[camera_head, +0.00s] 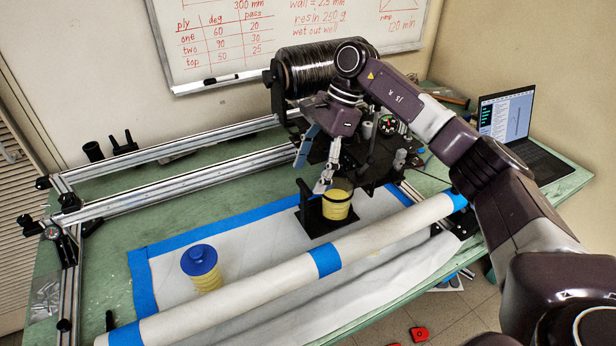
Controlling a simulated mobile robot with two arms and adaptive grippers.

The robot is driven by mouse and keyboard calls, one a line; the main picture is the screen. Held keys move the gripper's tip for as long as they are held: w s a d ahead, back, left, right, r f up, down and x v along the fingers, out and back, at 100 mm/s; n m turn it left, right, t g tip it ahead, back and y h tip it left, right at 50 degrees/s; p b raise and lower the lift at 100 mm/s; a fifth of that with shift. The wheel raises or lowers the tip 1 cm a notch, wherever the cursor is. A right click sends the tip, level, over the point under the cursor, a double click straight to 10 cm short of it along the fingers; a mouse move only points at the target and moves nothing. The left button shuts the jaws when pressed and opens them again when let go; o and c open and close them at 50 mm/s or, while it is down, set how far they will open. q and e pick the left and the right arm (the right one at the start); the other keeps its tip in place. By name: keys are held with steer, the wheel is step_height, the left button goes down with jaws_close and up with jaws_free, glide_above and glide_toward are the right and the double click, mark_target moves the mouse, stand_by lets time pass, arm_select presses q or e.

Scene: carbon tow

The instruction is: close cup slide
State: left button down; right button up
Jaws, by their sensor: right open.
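A clear cup with yellow contents (336,206) sits on a black mount (311,216) beside the winding carriage, near the white tube. A dark rim or ring shows around the cup's top. A slide part of the cup is too small to make out clearly. My right gripper (311,178) is open, with its fingers pointing down, just behind and left of the cup's rim. One fingertip looks close to the rim; I cannot tell whether it touches. My left gripper is out of view.
A long white tube with blue bands (250,287) crosses in front of the cup. A blue-lidded yellow container (202,270) stands on the white sheet at left. A black tow spool (314,68) is behind my right arm. A laptop (507,115) stands at right.

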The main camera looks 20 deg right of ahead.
steer(key=v, duration=1)
steer(key=shift+c, duration=0.7)
